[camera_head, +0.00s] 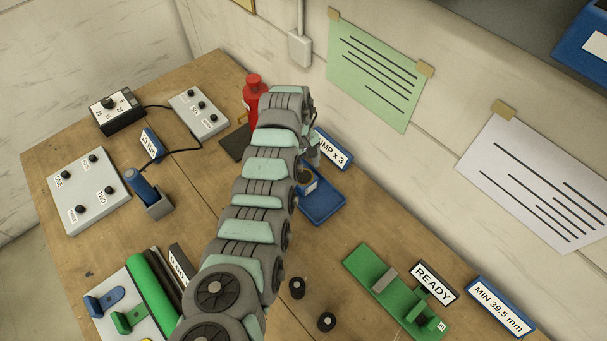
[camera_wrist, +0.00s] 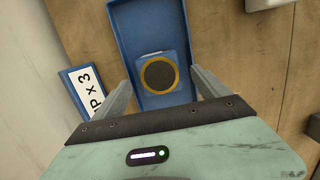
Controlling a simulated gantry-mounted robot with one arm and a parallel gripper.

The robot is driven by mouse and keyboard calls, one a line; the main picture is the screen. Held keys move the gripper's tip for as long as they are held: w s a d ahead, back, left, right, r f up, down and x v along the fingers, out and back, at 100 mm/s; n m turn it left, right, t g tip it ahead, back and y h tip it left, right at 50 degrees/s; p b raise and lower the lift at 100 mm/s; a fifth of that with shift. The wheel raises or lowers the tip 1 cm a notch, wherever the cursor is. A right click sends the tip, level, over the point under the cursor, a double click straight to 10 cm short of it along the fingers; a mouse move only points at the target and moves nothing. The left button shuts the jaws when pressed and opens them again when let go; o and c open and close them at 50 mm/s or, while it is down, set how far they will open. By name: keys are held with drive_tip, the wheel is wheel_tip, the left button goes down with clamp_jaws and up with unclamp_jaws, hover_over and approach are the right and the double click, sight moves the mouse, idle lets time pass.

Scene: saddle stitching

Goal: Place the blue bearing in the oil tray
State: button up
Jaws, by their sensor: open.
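The blue bearing (camera_wrist: 172,60), a block with a bronze ring around a dark centre, appears to rest inside the blue oil tray (camera_wrist: 123,20), toward the tray end nearest my gripper. In the head view, the bearing (camera_head: 307,184) is partly hidden by my arm, and the tray (camera_head: 327,208) extends to its lower right. My gripper (camera_wrist: 160,78) is open, with one finger on each side of the bearing and a visible gap on both sides. In the head view it is mostly hidden behind my arm.
A blue-framed sign (camera_head: 333,150) stands beside the tray, close to one finger. A red bottle (camera_head: 252,96) stands behind my arm. A green fixture (camera_head: 385,285) and two small dark cylinders (camera_head: 297,288) are nearer the front. The wall bounds the table behind the tray.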

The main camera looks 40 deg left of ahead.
sight(301, 174)
wheel_tip(301, 174, up, 8)
drive_tip(key=shift+a+b, duration=0.4)
drive_tip(key=shift+a, duration=0.05)
drive_tip(key=shift+r, duration=0.1)
